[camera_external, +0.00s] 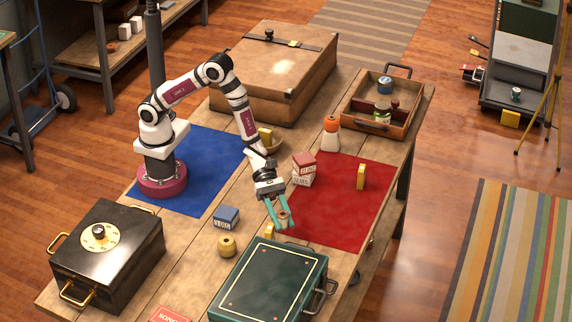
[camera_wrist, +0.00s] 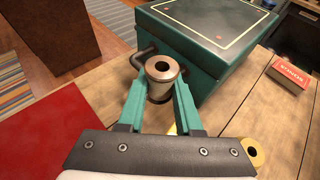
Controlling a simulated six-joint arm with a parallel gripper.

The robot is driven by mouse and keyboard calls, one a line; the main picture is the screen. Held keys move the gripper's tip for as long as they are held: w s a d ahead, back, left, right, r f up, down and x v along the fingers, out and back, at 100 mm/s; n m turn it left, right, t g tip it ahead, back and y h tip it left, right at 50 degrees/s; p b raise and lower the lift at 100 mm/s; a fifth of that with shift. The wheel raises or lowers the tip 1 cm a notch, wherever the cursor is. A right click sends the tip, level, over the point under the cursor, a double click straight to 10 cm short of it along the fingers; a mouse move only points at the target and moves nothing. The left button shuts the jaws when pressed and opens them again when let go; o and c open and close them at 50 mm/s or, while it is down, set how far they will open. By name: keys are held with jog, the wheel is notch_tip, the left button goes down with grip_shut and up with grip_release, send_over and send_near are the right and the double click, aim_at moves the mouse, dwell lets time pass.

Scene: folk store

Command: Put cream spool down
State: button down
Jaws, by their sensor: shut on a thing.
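My gripper (camera_external: 280,221) is shut on the cream spool (camera_external: 283,213). The spool also shows in the wrist view (camera_wrist: 160,69), upright between the two teal fingers with the dark hole in its top facing the camera. In the external view it is close to the green case and the near-left corner of the red mat (camera_external: 335,222). It appears to be held above the table (camera_external: 185,262), though the exact gap is hard to tell. The red mat shows at left in the wrist view (camera_wrist: 45,125).
The green case (camera_external: 268,282) stands close to my gripper. A yellow spool (camera_external: 227,246) and a blue box (camera_external: 226,217) are to the left. A small yellow block (camera_external: 269,231) is partly hidden by my gripper. Stacked boxes (camera_external: 304,170) and a yellow block (camera_external: 361,177) stand farther back.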

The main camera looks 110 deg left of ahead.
jog(key=s+a+f+n+t+y, duration=0.1)
jog(key=s+a, duration=0.3)
jog(key=a, duration=0.5)
jog(key=s+a+f+n, duration=0.1)
jog(key=s+a+f, duration=0.15)
jog(key=a, duration=0.75)
jog(key=s+a+t+y, duration=0.1)
jog(key=s+a+y, duration=0.1)
jog(key=s+a, duration=0.8)
jog(key=shift+n, duration=0.5)
jog(key=f, duration=0.2)
jog(key=s+d+f, duration=0.1)
jog(key=f, duration=0.1)
jog(key=s+f, duration=0.1)
jog(key=f, duration=0.2)
jog(key=shift+s+d+f, duration=0.1)
jog(key=shift+s+d, duration=0.1)
jog(key=shift+f, duration=0.1)
jog(key=c, duration=0.6)
grip_release()
